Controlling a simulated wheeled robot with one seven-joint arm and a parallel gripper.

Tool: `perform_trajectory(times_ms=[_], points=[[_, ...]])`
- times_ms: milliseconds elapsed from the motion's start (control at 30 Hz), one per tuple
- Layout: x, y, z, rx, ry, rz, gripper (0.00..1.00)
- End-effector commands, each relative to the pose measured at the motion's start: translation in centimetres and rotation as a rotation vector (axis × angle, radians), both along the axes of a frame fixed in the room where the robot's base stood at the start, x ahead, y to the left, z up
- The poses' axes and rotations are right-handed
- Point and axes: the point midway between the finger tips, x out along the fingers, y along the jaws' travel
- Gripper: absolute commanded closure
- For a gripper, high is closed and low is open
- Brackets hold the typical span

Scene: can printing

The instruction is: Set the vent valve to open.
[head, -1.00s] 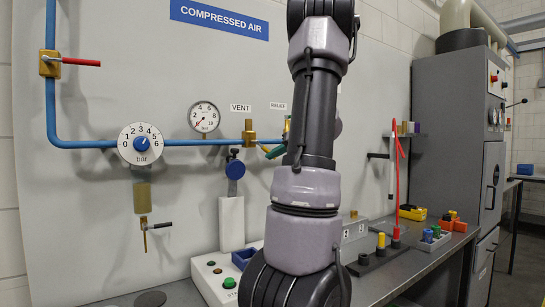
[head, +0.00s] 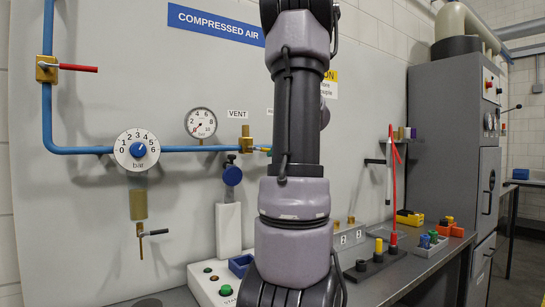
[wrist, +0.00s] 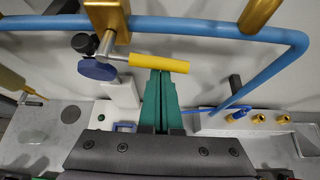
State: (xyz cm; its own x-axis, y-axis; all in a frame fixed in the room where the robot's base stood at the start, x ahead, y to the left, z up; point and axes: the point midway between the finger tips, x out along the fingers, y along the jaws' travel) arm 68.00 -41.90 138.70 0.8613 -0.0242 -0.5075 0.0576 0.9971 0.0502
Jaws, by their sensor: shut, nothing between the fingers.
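The vent valve is a brass body (head: 246,139) on the blue pipe under the VENT label in the head view. In the wrist view its brass body (wrist: 107,14) is at top left, with a yellow lever (wrist: 150,61). The lever points right, roughly along the pipe and tilted slightly down. My gripper (wrist: 164,76) has green fingers, shut and empty. In the head view my arm hides the gripper and most of the lever.
The blue pipe (wrist: 210,27) runs above the fingers and bends down at the right. A dark blue round knob (head: 232,175) sits below the valve. A red-handled valve (head: 78,68), pressure gauge (head: 201,123) and regulator dial (head: 137,150) are further left. The bench holds small coloured parts.

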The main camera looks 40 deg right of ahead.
Motion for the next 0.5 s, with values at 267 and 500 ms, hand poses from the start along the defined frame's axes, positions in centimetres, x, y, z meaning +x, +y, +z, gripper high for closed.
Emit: perform_trajectory(times_ms=[267,500], points=[[0.04,-0.01,0.49,-0.071,0.004,0.001,1.0],[0.03,-0.06,0.54,-0.081,0.005,0.0,1.0]])
